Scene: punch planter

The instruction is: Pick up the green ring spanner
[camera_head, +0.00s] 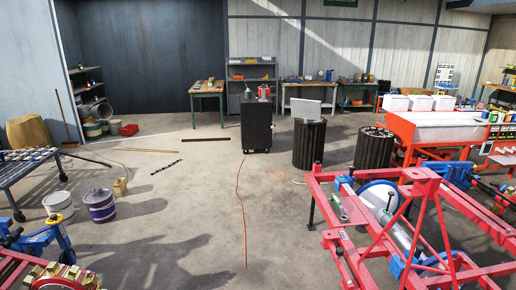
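A small spanner-like tool (339,207), partly green and partly grey, lies on a beam of the red frame (337,240) at the right. It is small in the picture, so I cannot make out its ring ends clearly. Neither of my grippers shows in the head view, and nothing is seen touching the tool.
The red machine frame with blue parts fills the lower right. A blue and red machine part (52,240) stands at the lower left. Black bins (309,145) and a dark cabinet (256,126) stand further back. An orange cable (241,205) crosses the open middle floor.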

